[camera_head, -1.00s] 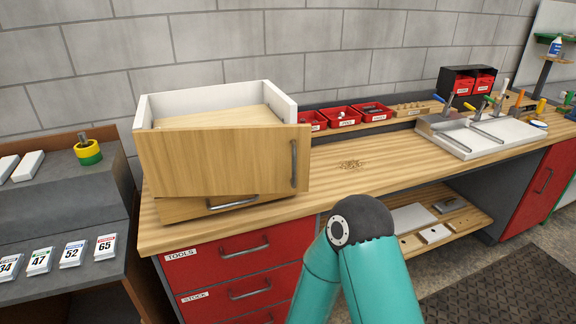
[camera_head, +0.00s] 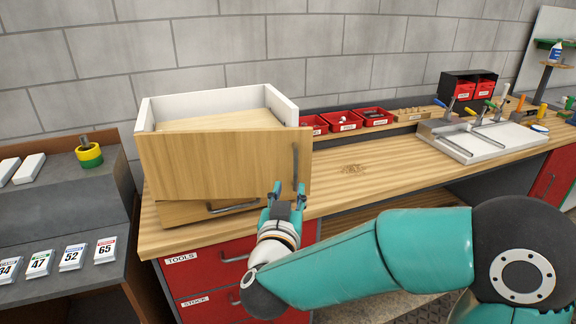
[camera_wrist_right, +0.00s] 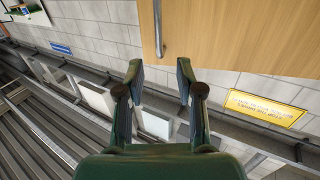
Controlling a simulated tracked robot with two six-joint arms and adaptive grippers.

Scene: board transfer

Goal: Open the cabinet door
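The cabinet (camera_head: 218,103) is a small open-topped box with white walls on the wooden bench. Its light wood door (camera_head: 220,165) faces me, with a grey vertical handle (camera_head: 295,164) near the right edge. The door overhangs the drawer front below it, and I cannot tell whether it is fully closed. My right gripper (camera_head: 289,187) is open just in front of the handle's lower end. In the right wrist view, the handle (camera_wrist_right: 158,30) lies ahead of the gap between the open fingers (camera_wrist_right: 159,70), with nothing gripped. My left gripper is not in view.
A lower drawer with a horizontal handle (camera_head: 234,207) sits under the door. Red bins (camera_head: 343,119) stand at the back of the bench (camera_head: 368,172), and a white tray (camera_head: 481,138) with tools is further right. The bench right of the cabinet is largely clear.

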